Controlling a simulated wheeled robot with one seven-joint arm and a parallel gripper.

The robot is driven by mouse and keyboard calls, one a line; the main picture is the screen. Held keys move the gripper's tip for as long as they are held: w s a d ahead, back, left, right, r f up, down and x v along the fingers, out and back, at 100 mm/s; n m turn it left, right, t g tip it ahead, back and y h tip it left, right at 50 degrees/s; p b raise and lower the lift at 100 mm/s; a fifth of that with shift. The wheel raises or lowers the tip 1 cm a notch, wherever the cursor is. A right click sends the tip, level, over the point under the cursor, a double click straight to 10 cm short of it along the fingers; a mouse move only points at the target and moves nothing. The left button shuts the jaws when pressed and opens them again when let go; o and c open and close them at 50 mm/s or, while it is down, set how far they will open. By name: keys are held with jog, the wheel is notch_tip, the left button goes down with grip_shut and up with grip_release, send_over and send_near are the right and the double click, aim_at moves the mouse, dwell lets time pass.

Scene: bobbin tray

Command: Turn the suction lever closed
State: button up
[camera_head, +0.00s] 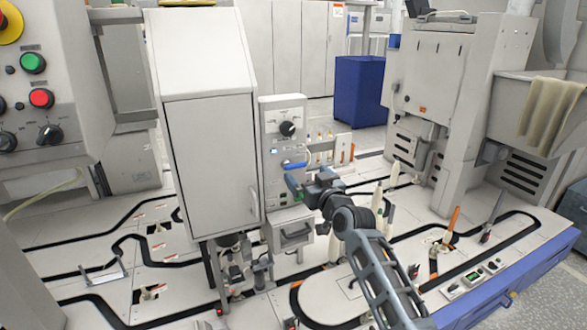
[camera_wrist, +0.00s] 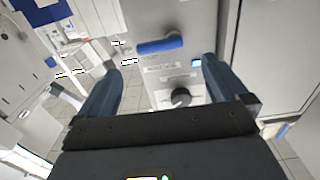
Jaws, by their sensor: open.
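The suction lever is most likely the blue-handled lever (camera_head: 295,165) on the front of a light grey control panel (camera_head: 271,118), in the middle of the head view. Its handle lies roughly level. In the wrist view the blue handle (camera_wrist: 160,45) shows ahead of my gripper (camera_wrist: 160,66), between the lines of the two fingers and apart from them. My gripper (camera_head: 296,185) is open and empty, just below the lever in the head view. Whether a finger touches the panel cannot be told.
A black knob (camera_head: 288,128) sits above the lever on the panel; it also shows in the wrist view (camera_wrist: 180,97). A tall grey cabinet (camera_head: 212,150) stands close on the left. Upright bobbins and posts (camera_head: 394,174) stand right of the arm on the tracked deck.

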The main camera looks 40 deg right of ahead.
aim_at(297, 165)
jog(key=x, duration=0.6)
jog(key=shift+c, duration=0.5)
jog(key=shift+s, duration=0.1)
jog(key=c, duration=1)
jog(key=shift+o, duration=0.2)
